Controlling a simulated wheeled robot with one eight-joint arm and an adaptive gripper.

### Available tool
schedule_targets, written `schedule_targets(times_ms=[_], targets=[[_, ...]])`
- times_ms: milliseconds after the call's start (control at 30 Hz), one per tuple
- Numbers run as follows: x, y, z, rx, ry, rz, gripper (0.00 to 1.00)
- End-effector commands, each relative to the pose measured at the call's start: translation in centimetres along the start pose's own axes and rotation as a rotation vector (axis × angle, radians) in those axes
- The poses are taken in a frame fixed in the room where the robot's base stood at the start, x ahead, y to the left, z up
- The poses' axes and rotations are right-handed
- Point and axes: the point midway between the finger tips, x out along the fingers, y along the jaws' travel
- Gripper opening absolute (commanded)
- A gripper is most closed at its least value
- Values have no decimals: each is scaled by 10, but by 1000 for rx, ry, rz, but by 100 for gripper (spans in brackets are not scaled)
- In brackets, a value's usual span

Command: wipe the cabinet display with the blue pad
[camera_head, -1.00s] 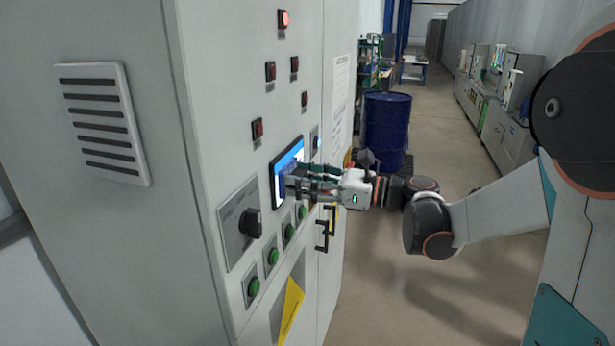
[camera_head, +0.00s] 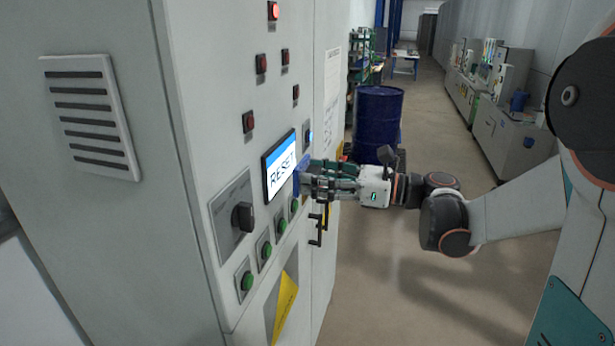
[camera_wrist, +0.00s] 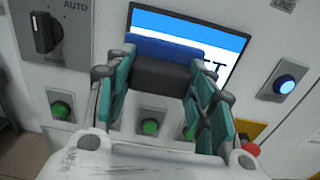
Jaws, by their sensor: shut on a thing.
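The cabinet display (camera_head: 281,166) is on the front of the grey cabinet and reads "RESET" on white below a blue band. In the wrist view the display (camera_wrist: 222,41) is partly hidden behind the pad, with only its last letters showing. My gripper (camera_head: 308,180) is at the display's right edge, shut on the blue pad (camera_wrist: 165,48). The pad has a dark block under its blue part, between the teal fingers. In the head view a thin blue strip of the pad (camera_head: 300,175) shows at the fingertips. I cannot tell whether it touches the screen.
A black rotary knob (camera_head: 243,216) sits left of the display, and green buttons (camera_head: 247,280) run below it. A lit blue button (camera_wrist: 284,84) and a red button (camera_wrist: 251,149) are to the right. Black door handles (camera_head: 315,230) stick out. A blue barrel (camera_head: 377,122) stands behind.

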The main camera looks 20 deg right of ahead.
Motion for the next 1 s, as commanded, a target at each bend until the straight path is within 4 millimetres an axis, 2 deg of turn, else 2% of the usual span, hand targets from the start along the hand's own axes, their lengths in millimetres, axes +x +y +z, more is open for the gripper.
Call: schedule_targets(times_ms=[100,533,833,1000], targets=[[-6,0,0,0,0,0,30],[-10,0,0,0,0,-1,30],[-34,0,0,0,0,-1,30],[-37,1,0,0,0,0,30]])
